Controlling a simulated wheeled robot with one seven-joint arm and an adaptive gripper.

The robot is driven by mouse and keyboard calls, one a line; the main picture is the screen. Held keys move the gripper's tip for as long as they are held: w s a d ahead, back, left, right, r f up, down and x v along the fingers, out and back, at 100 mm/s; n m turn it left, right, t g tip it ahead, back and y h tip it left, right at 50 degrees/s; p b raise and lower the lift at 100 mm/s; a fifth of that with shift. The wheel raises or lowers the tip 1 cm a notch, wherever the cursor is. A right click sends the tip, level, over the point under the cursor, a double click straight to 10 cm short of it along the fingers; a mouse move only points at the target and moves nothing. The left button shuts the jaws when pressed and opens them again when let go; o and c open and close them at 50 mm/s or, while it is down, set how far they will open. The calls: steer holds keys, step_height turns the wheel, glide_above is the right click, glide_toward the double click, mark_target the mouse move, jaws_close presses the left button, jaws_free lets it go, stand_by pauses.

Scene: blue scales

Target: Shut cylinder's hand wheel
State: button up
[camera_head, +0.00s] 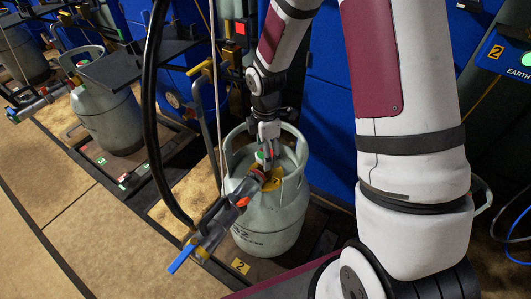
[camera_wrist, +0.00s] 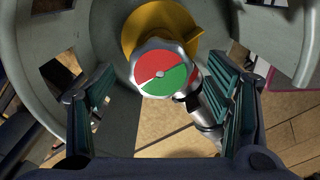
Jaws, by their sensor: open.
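The gas cylinder (camera_head: 268,228) is grey-green and stands upright in the middle of the head view, with a collar around its top. Its hand wheel (camera_wrist: 166,76) is a round knob with a red and green face and a silver rim, at the centre of the wrist view. A yellow part (camera_wrist: 160,25) lies behind it. My gripper (camera_head: 266,150) is over the cylinder's top, inside the collar opening. In the wrist view its ribbed fingers (camera_wrist: 163,88) are open, one on each side of the wheel, with gaps visible. In the head view the wheel is mostly hidden.
A filling connector with a blue lever (camera_head: 182,258) is attached at the cylinder's valve and sticks out to the lower left. A black hose (camera_head: 155,120) hangs left of it. Another cylinder (camera_head: 107,120) stands on a scale at left. Blue scale cabinets (camera_head: 330,110) stand behind.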

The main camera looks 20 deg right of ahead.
steer(key=shift+f, duration=0.15)
steer(key=c, duration=1.1)
steer(key=shift+c, duration=0.2)
